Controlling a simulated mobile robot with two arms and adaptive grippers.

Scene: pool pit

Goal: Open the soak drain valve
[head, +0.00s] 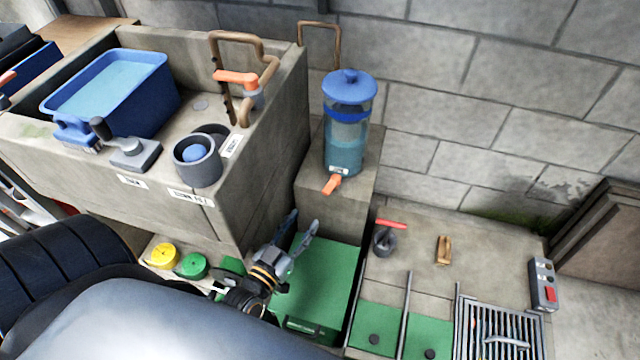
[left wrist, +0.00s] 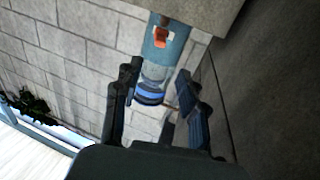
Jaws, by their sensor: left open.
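A clear cylinder tank (head: 345,145) with a blue lid holds blue-green liquid and stands on a stone block. An orange tap handle (head: 332,185) sits low on its front. In the left wrist view the tank (left wrist: 153,72) shows upside down with its orange handle (left wrist: 162,37) at the top. A red-handled valve (head: 388,228) stands on the low ledge to the right. I cannot tell from the labels which is the soak drain valve. My left gripper (head: 301,226) is open and empty, below and left of the tank's tap, apart from it. My right gripper is not in view.
A stone basin (head: 270,130) holds a blue tub (head: 130,105) and a pipe with an orange lever (head: 236,77). A green box (head: 325,280) lies below my left gripper. A drain grate (head: 500,325) and a switch box (head: 543,285) are at the right.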

